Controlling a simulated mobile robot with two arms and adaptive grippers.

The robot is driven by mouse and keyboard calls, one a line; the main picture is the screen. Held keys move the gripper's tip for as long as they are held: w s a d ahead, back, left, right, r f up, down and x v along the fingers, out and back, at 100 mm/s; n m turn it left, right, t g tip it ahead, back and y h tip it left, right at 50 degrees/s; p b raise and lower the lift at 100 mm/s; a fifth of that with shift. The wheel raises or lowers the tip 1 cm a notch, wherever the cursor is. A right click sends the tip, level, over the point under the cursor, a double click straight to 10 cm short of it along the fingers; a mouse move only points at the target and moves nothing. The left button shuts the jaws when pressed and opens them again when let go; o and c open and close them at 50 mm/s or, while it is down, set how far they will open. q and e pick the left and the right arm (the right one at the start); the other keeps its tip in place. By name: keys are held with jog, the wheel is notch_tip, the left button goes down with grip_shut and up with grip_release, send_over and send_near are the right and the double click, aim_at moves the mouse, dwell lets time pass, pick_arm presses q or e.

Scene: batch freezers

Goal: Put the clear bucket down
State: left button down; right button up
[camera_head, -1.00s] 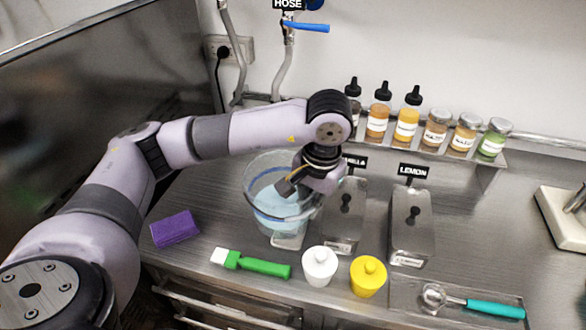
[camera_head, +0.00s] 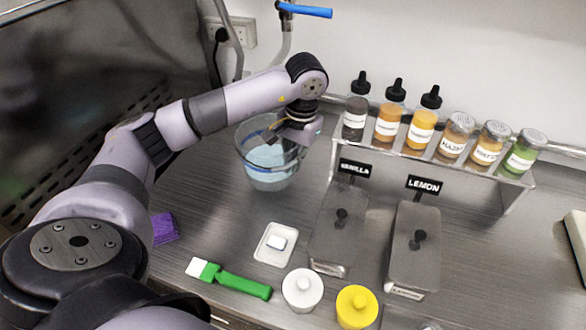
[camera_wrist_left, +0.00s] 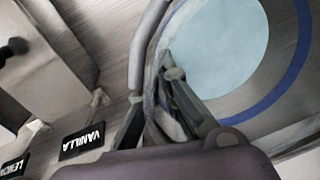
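The clear bucket (camera_head: 268,182) stands upright with pale blue liquid in it, on or just above the steel counter at the back, left of the vanilla lid; I cannot tell whether its base touches. My left gripper (camera_head: 287,137) is at the bucket's right rim. In the left wrist view the fingers (camera_wrist_left: 156,88) straddle the bucket's wall and appear shut on it, with the bucket's blue ring (camera_wrist_left: 301,50) and liquid beside them. My right gripper is not in view.
A small white tray with a white block (camera_head: 276,243) lies in front of the bucket. A green brush (camera_head: 230,281), white pot (camera_head: 302,291), yellow pot (camera_head: 356,307) and purple sponge (camera_head: 164,228) lie nearer. Vanilla (camera_head: 338,232) and lemon (camera_head: 413,248) lids and a bottle shelf (camera_head: 487,184) are right.

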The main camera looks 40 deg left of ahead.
pick_arm(q)
jog(key=shift+w+f+p, duration=0.1)
jog(key=shift+f+p, duration=0.35)
jog(key=shift+f, duration=1.6)
jog(key=c, duration=1.8)
grip_release()
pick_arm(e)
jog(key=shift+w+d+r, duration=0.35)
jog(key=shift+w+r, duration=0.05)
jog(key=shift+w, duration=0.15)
pick_arm(q)
jog(key=shift+r, duration=0.25)
notch_tip(320, 180, up, 7)
jog(key=b, duration=0.2)
notch_tip(320, 180, up, 5)
send_over(293, 180)
jog(key=d, duration=0.2)
jog(key=shift+a+f, duration=0.1)
jog(key=shift+f, duration=0.05)
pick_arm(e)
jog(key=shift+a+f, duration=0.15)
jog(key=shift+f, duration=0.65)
